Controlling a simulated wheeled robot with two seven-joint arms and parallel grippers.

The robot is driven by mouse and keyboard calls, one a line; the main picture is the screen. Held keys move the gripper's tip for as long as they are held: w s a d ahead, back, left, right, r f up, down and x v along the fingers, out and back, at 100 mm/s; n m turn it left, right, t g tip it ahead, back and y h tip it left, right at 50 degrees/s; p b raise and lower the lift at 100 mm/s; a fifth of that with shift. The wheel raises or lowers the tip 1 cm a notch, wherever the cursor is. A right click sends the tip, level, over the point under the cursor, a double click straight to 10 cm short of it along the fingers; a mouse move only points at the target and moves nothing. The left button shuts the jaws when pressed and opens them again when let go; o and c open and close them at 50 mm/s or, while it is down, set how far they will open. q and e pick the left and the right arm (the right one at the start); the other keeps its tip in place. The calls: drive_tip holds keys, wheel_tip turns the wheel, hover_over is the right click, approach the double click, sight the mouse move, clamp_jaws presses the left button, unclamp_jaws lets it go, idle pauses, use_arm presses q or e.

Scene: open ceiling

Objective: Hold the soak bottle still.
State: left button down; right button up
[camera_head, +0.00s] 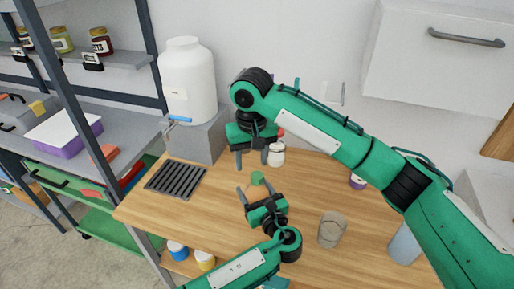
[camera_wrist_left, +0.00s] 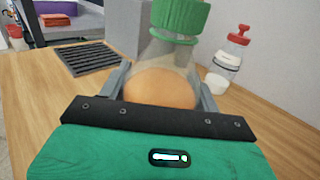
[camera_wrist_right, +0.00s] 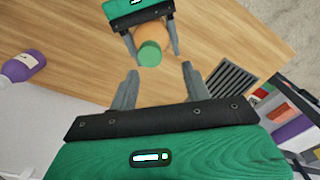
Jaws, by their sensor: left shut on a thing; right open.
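The soak bottle, a clear bottle with a green cap and orange contents, stands upright on the wooden counter; its cap (camera_head: 257,177) shows in the head view. In the left wrist view its body (camera_wrist_left: 160,88) sits between the fingers of my left gripper (camera_wrist_left: 162,78), which is shut on it. In the head view my left gripper (camera_head: 258,191) reaches it from the front. My right gripper (camera_head: 251,161) is open and empty, just behind and above the cap. In the right wrist view the cap (camera_wrist_right: 149,53) lies just beyond the open fingertips (camera_wrist_right: 160,70).
A white bottle with a red top (camera_wrist_left: 228,66) stands behind the soak bottle. A dark drain grate (camera_head: 175,178) lies to the left, below a white tank (camera_head: 187,82). A greyish cup (camera_head: 332,230) and a purple bottle (camera_wrist_right: 24,65) stand on the right side of the counter.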

sight(257, 175)
drive_tip(key=n, duration=0.5)
drive_tip(key=shift+d+r, duration=0.1)
drive_tip(key=shift+r, duration=0.2)
drive_tip(key=n, duration=0.3)
drive_tip(key=shift+r, duration=0.15)
drive_tip(key=n, duration=0.6)
drive_tip(key=shift+d+r, duration=0.2)
drive_tip(key=shift+r, duration=0.15)
drive_tip(key=n, duration=0.5)
drive_tip(key=shift+d+r, duration=0.1)
drive_tip(key=shift+r, duration=0.1)
drive_tip(key=n, duration=0.3)
drive_tip(key=shift+d+r, duration=0.1)
drive_tip(key=shift+r, duration=0.05)
drive_tip(key=n, duration=0.6)
drive_tip(key=shift+d+r+n, duration=0.2)
drive_tip(key=shift+r+n, duration=0.1)
drive_tip(key=shift+r, duration=0.05)
drive_tip(key=shift+f, duration=4.05)
